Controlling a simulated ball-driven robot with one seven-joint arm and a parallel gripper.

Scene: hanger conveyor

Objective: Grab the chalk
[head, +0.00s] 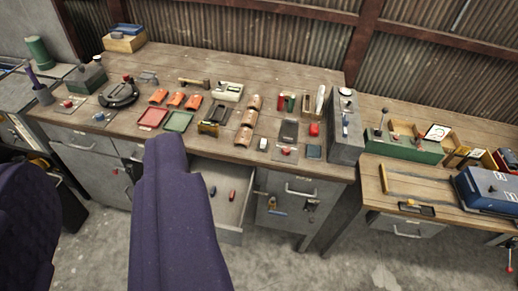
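I cannot pick out the chalk for certain at this size. Two short sticks, one blue (213,191) and one red (232,195), lie apart in the open drawer (240,177) under the middle of the workbench. They are too small to tell whether either is chalk. A small whitish piece (263,144) lies on the bench top above the drawer. A purple link of my arm rises from the bottom edge and covers the left part of the drawer. My gripper does not show.
The wooden workbench (170,62) carries several tools, trays and orange blocks. A grey box (345,130) stands at its right end. A lower bench (375,192) on the right holds a blue box (488,190). The concrete floor (400,262) at front right is clear.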

